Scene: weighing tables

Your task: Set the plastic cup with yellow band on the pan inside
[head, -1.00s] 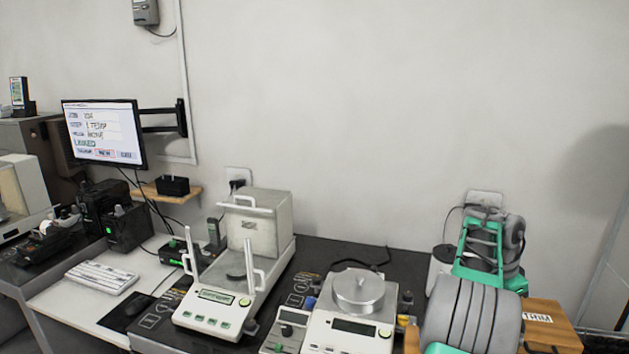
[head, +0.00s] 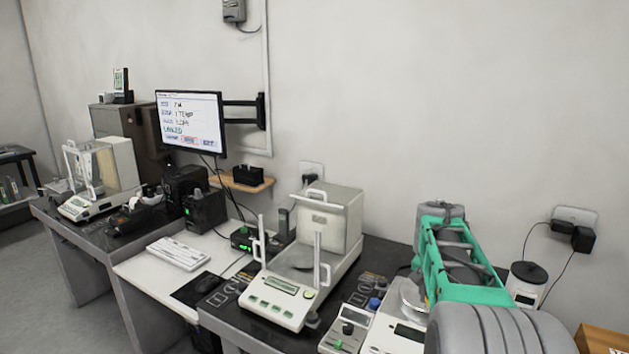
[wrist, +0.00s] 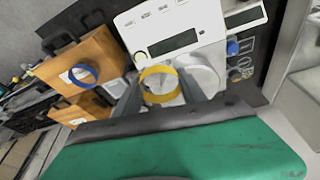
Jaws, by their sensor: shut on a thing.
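My gripper (wrist: 160,90) is shut on the plastic cup with yellow band (wrist: 158,69), seen from above in the wrist view, with one finger on each side. The gripper and cup are hidden behind my arm in the head view. A balance with a boxy glass-and-white draft shield (head: 338,222) stands left of my arm in the head view. Its round pan (head: 303,261) inside is bare, and upright handles stand in front. The held cup is away from this pan, over or near the other balance (wrist: 210,22).
The open-topped balance (head: 378,338) is partly behind my arm. A wooden box (wrist: 70,62) carries a blue-banded cup (wrist: 83,74). A further shielded balance (head: 78,207) stands at the far left. The monitor (head: 190,124), keyboard (head: 178,253) and cables lie between.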

